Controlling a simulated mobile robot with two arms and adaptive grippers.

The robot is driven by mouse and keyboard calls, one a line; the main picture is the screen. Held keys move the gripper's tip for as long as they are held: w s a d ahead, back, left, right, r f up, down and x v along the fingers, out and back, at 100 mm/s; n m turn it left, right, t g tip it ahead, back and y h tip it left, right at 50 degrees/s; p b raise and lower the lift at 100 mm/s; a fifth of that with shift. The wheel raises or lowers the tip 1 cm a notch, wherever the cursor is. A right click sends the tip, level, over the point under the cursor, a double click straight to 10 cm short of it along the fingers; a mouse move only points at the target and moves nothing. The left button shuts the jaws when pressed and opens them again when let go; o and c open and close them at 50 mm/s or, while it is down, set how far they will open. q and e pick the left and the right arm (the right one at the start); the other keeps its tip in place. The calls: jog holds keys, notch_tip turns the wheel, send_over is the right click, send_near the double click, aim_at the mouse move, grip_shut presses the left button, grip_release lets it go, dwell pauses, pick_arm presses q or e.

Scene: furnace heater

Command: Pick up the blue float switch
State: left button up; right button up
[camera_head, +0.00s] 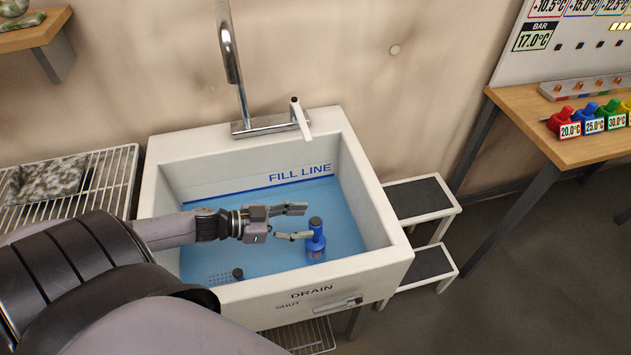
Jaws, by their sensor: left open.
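The blue float switch (316,243) stands upright in the white sink (156,190), toward its front right. It has a dark round cap on top, and its lower part looks reddish behind or under the blue. My left gripper (300,222) reaches over the sink from the left. Its two fingers are spread and empty, with the tips just left of the float switch's top. I cannot tell whether the lower finger touches it. My right gripper is not in view.
A chrome faucet (229,50) rises behind the sink. A dark plug (238,273) is at the basin's front left. A drain lever (345,303) is on the sink front. A step stool (419,199) stands right. Colored weights (592,122) sit on a wooden table (545,125).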

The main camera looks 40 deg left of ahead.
aim_at(316, 220)
pick_arm(q)
jog(key=shift+x, duration=2.2)
jog(key=shift+s+d, duration=0.1)
jog(key=shift+s, duration=0.05)
jog(key=shift+c, duration=0.3)
grip_shut()
